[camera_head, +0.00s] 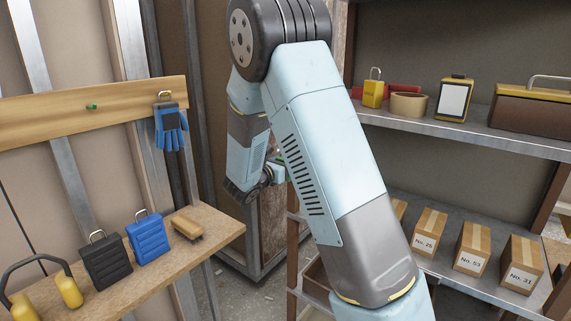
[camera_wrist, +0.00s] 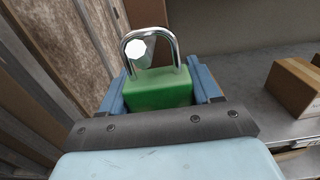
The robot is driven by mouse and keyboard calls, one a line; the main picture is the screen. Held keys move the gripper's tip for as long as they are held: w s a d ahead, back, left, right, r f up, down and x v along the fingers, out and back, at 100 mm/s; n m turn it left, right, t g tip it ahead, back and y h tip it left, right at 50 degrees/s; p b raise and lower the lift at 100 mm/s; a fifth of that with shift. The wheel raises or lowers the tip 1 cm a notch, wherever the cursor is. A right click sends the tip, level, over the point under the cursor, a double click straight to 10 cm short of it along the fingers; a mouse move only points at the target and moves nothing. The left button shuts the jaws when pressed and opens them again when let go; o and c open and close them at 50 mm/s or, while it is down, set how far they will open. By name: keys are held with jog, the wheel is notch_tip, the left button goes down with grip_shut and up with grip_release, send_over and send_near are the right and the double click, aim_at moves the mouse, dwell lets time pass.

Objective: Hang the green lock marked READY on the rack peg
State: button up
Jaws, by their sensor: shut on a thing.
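The green lock (camera_wrist: 158,90) is between the two blue fingers of my gripper (camera_wrist: 160,84) in the wrist view. My gripper is shut on its body, and the silver shackle points up, clear of the fingers. No READY marking shows on the visible faces. In the head view my gripper (camera_head: 277,170) is mostly hidden behind my own arm, with only a sliver of green showing. The wooden rack board (camera_head: 50,116) is on the wall at left, well apart from my gripper. It has a bare green peg (camera_head: 91,107); blue gloves (camera_head: 170,128) hang at its right end.
Below the rack, a wooden shelf (camera_head: 205,228) holds ear defenders (camera_head: 68,288), a black lock-like item (camera_head: 106,262), a blue one (camera_head: 148,240) and a brown brush-like block (camera_head: 187,227). At right, metal shelves (camera_head: 480,131) carry a yellow lock (camera_head: 373,92), tape (camera_head: 408,105) and several cartons (camera_head: 473,247).

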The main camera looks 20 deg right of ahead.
dwell(0.3)
jog(key=o, duration=1.1)
jog(key=shift+a, duration=0.1)
